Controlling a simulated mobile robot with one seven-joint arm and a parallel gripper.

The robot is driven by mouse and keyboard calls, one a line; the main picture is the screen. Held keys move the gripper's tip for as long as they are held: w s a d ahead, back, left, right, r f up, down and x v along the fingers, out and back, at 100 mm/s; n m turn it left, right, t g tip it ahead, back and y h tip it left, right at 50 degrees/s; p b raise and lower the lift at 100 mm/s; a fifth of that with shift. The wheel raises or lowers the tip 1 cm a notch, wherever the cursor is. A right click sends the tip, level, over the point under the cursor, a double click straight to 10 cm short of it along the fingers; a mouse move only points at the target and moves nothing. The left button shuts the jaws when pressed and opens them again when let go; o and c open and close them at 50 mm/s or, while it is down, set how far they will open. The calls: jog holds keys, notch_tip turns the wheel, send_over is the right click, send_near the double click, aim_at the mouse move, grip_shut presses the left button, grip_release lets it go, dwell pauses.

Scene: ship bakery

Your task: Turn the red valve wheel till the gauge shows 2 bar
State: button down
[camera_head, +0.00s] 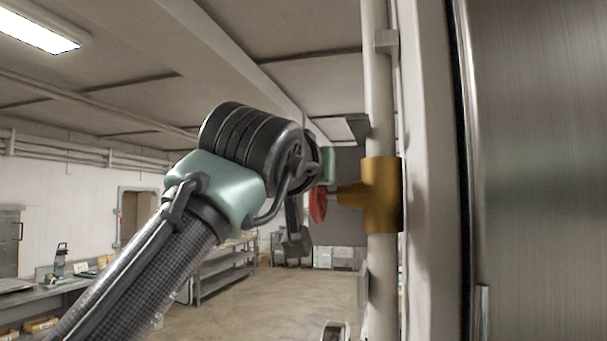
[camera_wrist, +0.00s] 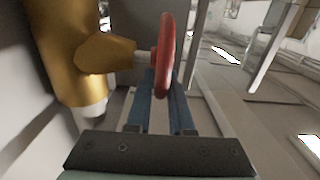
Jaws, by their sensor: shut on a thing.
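The red valve wheel (camera_head: 318,204) sits on a short stem at the left of a brass valve body (camera_head: 381,195) on a white vertical pipe. In the wrist view the wheel (camera_wrist: 165,48) appears almost edge-on, beside the brass body (camera_wrist: 62,45). My gripper (camera_wrist: 162,88) has one blue finger on each side of the wheel's near rim and is shut on it. In the head view my arm hides most of the gripper and part of the wheel. I cannot make out a gauge face or reading in either view.
The white pipe (camera_head: 380,90) runs close to a pale wall edge and a brushed metal panel (camera_head: 535,170) on the right. Open floor (camera_head: 285,300) lies between.

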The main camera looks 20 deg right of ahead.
jog(key=shift+r+p, duration=0.2)
jog(key=shift+p, duration=0.35)
jog(key=g+p, duration=0.1)
jog(key=p, duration=0.1)
jog(key=y+p, duration=0.1)
jog(key=p, duration=0.1)
jog(key=shift+w+d+r+g, duration=0.2)
jog(key=shift+r+g, duration=0.1)
jog(key=shift+g, duration=0.1)
jog(key=g+p, duration=0.1)
jog(key=p, duration=0.1)
jog(key=y+p, duration=0.1)
jog(key=p, duration=0.1)
jog(key=shift+w+d+f+g, duration=0.1)
jog(key=shift+w+d+g, duration=0.1)
jog(key=shift+g, duration=0.2)
jog(key=shift+w+d+f+g+y+p, duration=0.1)
jog(key=shift+w+f+g+y+p, duration=0.1)
jog(key=shift+f+g+y+p, duration=0.4)
jog(key=shift+w+d+g+y, duration=0.1)
jog(key=shift+g+y, duration=0.25)
jog(key=shift+g, duration=0.2)
jog(key=shift+w+d+g+y, duration=0.1)
jog(key=shift+g+y, duration=0.25)
jog(key=shift+g, duration=0.2)
jog(key=shift+w+f+g+y, duration=0.1)
jog(key=shift+f+g+y, duration=0.05)
jog(key=shift+g+y, duration=0.2)
jog(key=c, duration=1.1)
grip_release()
